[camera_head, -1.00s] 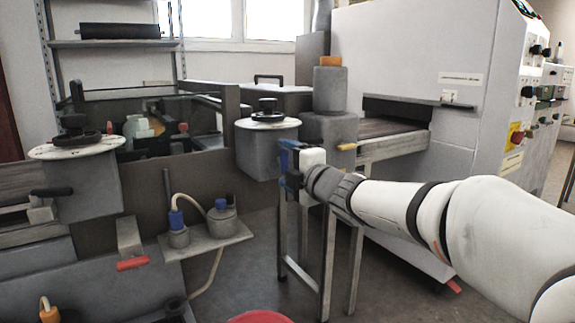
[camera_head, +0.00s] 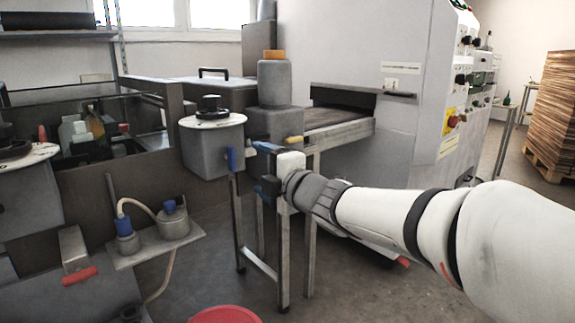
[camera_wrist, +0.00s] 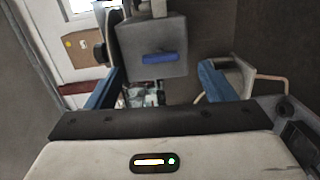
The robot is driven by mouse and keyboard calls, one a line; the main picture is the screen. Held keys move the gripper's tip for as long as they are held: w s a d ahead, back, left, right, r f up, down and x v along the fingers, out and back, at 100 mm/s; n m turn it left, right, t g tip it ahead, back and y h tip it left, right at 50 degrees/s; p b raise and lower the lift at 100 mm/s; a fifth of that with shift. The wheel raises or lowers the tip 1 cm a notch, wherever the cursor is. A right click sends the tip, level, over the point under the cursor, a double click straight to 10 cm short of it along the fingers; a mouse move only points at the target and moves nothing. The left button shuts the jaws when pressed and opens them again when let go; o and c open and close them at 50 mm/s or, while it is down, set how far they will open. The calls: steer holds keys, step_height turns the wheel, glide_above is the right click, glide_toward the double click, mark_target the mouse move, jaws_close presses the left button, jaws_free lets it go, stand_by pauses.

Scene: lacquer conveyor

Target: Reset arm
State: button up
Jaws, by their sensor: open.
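My gripper (camera_head: 258,168) is open and empty at the end of my white arm, just right of a grey box with a black knob on its pale round top (camera_head: 212,150). In the wrist view my gripper (camera_wrist: 161,72) shows two blue fingers spread wide. A grey box with a blue handle (camera_wrist: 152,40) appears beyond and between them, and nothing is held. The blue handle (camera_head: 232,160) also shows in the head view, left of the fingers. I cannot tell the exact gap between fingers and box.
A large white machine (camera_head: 405,100) with a conveyor slot stands behind my arm. A metal leg frame (camera_head: 283,250) stands below the gripper. A shelf with two grey pots (camera_head: 155,243) is at left, a red round object (camera_head: 225,314) at the bottom. Stacked boards (camera_head: 556,110) stand far right.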

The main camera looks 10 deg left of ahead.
steer(key=s+d+r+m+g+h+p, duration=0.1)
steer(key=s+d+r+m+h+p, duration=0.1)
steer(key=d+m+h+p, duration=0.7)
steer(key=s+d+r+m+h+p, duration=0.25)
steer(key=d+m+p, duration=0.4)
steer(key=d, duration=0.65)
steer(key=s+d+m+g+p, duration=0.3)
steer(key=s+m+g+p, duration=0.1)
steer(key=s, duration=0.5)
steer(key=s+d+m+g+h+p, duration=0.1)
steer(key=s+d+m+g+p, duration=0.2)
steer(key=s+m+p, duration=0.4)
steer(key=s+r+g+p, duration=0.1)
steer(key=s, duration=0.1)
steer(key=shift+s+g, duration=0.3)
steer(key=shift+d, duration=0.1)
steer(key=shift+c, duration=0.5)
